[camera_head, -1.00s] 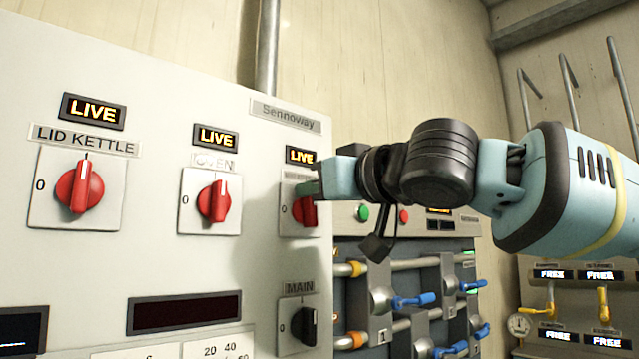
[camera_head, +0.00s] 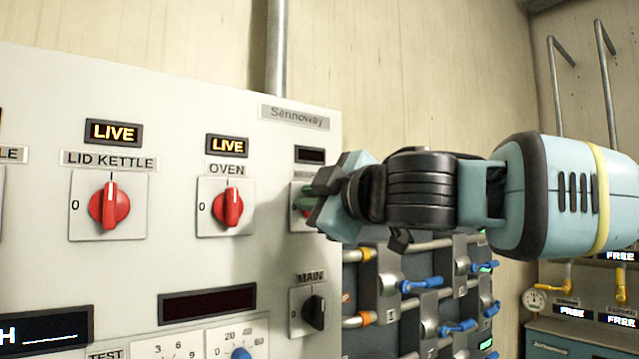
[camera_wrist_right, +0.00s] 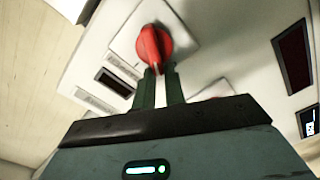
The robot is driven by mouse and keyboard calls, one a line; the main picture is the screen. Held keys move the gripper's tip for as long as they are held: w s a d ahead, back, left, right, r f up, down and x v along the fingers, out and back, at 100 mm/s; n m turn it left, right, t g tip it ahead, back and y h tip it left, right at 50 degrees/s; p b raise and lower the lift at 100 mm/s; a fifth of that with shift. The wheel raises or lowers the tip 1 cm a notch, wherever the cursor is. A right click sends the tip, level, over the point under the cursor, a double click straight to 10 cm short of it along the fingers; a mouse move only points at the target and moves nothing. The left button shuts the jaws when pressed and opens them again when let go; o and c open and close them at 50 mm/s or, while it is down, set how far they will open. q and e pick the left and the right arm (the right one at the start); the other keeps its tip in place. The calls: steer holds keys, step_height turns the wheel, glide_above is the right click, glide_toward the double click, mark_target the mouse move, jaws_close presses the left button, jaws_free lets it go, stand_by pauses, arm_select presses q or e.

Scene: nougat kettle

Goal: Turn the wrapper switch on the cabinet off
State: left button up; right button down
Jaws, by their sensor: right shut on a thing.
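The wrapper switch is the rightmost of the row of red knobs on the pale cabinet (camera_head: 60,270). In the head view it is mostly hidden behind my right gripper (camera_head: 312,203). The wrist view shows its red knob (camera_wrist_right: 152,45) on a pale plate, with the two green fingertips of my right gripper (camera_wrist_right: 160,82) shut on its near end. The small display (camera_head: 310,155) above this switch is dark. The label under that display is partly covered by the gripper. My left gripper is not in view.
The OVEN knob (camera_head: 228,207) and LID KETTLE knob (camera_head: 109,205) are left of it, both displays lit LIVE. A black MAIN knob (camera_head: 314,311) sits below. Pipes and blue-handled valves (camera_head: 420,285) stand to the right.

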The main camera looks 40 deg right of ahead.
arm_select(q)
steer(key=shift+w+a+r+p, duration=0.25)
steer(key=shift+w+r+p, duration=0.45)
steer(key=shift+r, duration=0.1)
arm_select(e)
steer(key=shift+w+f+n, duration=0.1)
steer(key=shift+f+n, duration=0.2)
steer(key=shift+n, duration=0.75)
steer(key=shift+s+f+n, duration=0.1)
steer(key=shift+f+n, duration=0.2)
steer(key=shift+n, duration=0.7)
steer(key=shift+w+f+n, duration=0.1)
steer(key=shift+f+n, duration=0.2)
steer(key=shift+n, duration=0.75)
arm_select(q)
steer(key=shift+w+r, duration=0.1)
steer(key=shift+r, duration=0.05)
